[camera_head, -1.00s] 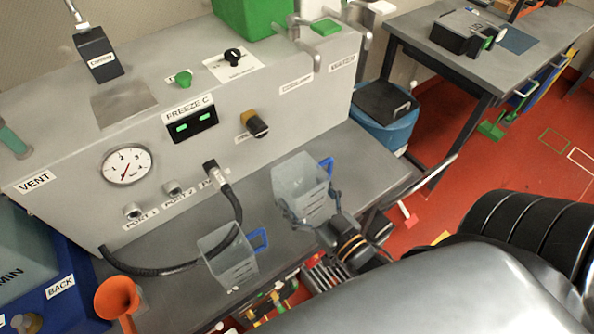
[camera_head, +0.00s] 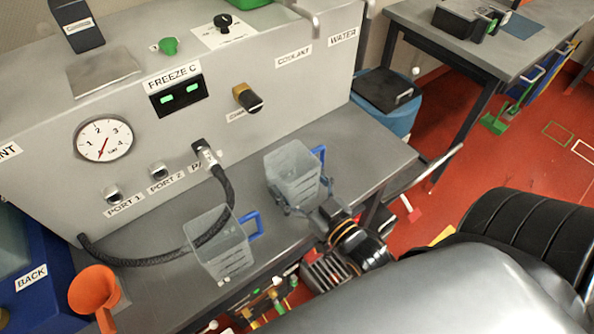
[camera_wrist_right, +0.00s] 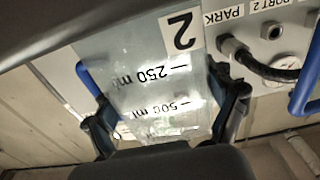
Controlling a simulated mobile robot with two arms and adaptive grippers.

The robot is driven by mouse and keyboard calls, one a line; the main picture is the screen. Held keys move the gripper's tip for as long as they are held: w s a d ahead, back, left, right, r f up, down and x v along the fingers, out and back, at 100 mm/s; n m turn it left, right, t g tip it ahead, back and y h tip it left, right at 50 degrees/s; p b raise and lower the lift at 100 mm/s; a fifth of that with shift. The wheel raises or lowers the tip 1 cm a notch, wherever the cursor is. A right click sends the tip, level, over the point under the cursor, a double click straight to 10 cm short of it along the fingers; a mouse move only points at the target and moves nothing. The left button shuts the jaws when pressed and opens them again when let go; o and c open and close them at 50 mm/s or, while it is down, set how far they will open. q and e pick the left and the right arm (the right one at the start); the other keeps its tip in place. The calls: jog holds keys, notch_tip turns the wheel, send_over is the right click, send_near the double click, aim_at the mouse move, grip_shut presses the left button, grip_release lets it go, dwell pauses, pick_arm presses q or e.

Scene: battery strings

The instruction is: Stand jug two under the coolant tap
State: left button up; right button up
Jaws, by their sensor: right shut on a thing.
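Jug two (camera_head: 292,168) is a clear jug with a blue handle, above or on the grey bench; I cannot tell which. The right wrist view shows its "2" label (camera_wrist_right: 181,31) and volume marks, upside down. My right gripper (camera_head: 303,208) is shut on the jug, with a finger on either side of its body. A coolant label (camera_head: 293,57) is on the machine front, behind and above the jug. My left gripper is not in view.
Another clear jug (camera_head: 220,250) with a blue handle stands front left of jug two, close by. A black hose (camera_head: 160,260) runs behind or across it. An orange funnel (camera_head: 95,290) is at the left. The bench (camera_head: 365,160) is clear to the right of jug two.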

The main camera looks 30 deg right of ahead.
jog(key=shift+f, duration=0.15)
jog(key=o, duration=1.2)
jog(key=shift+c, duration=0.2)
jog(key=s+d+b, duration=0.1)
jog(key=s+b, duration=0.1)
jog(key=s, duration=1)
jog(key=shift+r, duration=0.2)
